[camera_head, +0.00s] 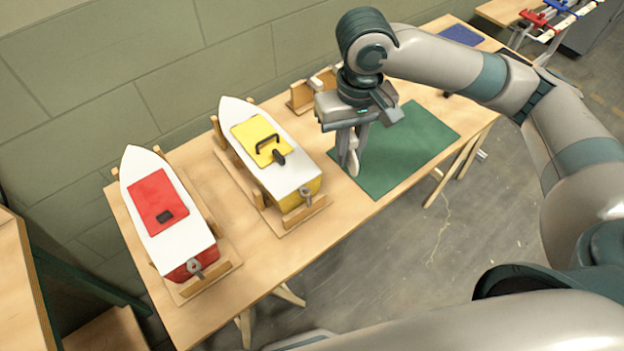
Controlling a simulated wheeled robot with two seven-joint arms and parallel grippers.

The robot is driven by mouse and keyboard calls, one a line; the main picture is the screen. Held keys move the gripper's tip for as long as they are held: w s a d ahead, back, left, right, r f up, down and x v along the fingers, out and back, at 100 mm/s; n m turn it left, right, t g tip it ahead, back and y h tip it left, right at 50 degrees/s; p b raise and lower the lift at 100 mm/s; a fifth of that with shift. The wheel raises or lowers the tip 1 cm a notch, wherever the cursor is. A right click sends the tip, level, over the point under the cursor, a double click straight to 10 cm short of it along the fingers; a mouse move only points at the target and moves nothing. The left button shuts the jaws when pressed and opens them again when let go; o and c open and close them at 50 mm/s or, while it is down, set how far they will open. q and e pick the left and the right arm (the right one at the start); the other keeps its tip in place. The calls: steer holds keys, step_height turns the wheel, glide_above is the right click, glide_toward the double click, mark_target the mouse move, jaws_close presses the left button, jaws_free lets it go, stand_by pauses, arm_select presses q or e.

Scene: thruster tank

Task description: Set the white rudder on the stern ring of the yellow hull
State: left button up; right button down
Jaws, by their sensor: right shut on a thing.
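The yellow hull (299,176) has a white deck and a yellow hatch. It rests in a wooden cradle on the table. Its grey stern ring (306,196) shows at the near end. My right gripper (349,163) points down above the near-left edge of the green mat (408,150), to the right of the yellow hull. It is shut on the white rudder (353,160), which shows between and below the fingers and is partly hidden by them. The rudder is apart from the stern ring. My left gripper is not in view.
A red hull (192,265) with its own stern ring (195,267) sits in a cradle at the left. An empty wooden cradle (301,96) stands behind my right gripper. A blue mat (461,35) lies at the far right. Bare table lies between the hulls and the green mat.

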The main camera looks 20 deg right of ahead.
arm_select(q)
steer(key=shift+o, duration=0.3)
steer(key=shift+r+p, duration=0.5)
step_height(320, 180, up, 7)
steer(key=p, duration=0.7)
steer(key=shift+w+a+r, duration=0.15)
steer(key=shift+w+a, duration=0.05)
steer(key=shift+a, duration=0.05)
arm_select(e)
steer(key=s+a+f+n, duration=0.2)
steer(key=a+f+n, duration=0.2)
steer(key=a, duration=0.4)
steer(key=shift+s+f, duration=0.15)
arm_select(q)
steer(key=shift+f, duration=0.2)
arm_select(e)
steer(key=shift+f, duration=0.1)
arm_select(q)
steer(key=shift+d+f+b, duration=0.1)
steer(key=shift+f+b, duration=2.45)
steer(key=shift+b, duration=0.05)
arm_select(e)
steer(key=shift+f, duration=2.5)
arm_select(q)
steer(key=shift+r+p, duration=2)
arm_select(e)
steer(key=shift+f, duration=0.1)
